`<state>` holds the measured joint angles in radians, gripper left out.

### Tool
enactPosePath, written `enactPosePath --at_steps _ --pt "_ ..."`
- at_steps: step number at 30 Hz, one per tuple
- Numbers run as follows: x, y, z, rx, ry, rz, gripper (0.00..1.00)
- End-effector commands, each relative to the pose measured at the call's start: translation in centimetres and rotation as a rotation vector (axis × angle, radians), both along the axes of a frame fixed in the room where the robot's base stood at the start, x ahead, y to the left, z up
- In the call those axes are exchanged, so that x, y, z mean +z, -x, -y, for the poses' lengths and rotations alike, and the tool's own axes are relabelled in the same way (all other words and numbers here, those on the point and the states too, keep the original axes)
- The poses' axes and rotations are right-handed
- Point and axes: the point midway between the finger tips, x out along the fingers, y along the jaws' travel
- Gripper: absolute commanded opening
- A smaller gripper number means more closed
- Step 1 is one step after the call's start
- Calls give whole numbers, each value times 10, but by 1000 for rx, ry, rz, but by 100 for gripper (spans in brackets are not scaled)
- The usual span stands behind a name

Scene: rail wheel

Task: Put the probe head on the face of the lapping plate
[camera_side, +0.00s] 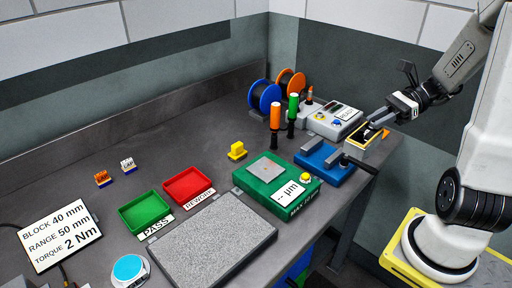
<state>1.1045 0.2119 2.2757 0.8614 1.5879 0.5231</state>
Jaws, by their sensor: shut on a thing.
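My gripper (378,121) is at the right, low over a small open-topped box (364,142) with a pale yellow rim and a dark inside. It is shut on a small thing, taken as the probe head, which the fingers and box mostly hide. I cannot tell whether that thing touches the box. A large speckled grey slab (213,245), which looks like the lapping plate, lies flat at the front of the bench, far to the left of my gripper. Its upper face is bare.
A blue vise (322,160) with a dark handle and a green µm gauge (262,188) stand between the box and the slab. Orange (275,118) and green (293,108) handled drivers stand upright behind. Green (145,212) and red (189,186) trays lie behind the slab.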

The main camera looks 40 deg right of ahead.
Motion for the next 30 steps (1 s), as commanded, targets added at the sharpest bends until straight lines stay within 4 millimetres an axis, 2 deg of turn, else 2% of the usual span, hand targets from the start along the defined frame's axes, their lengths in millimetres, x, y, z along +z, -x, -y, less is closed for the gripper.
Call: enactPosePath --at_steps 8,14,20,30 --pt "0 -5 -3 9 0 3 0" --pt "-2 -22 -13 33 3 10 0" --pt "-6 -48 -34 74 6 19 0" --pt "-14 -95 -85 149 9 32 0"
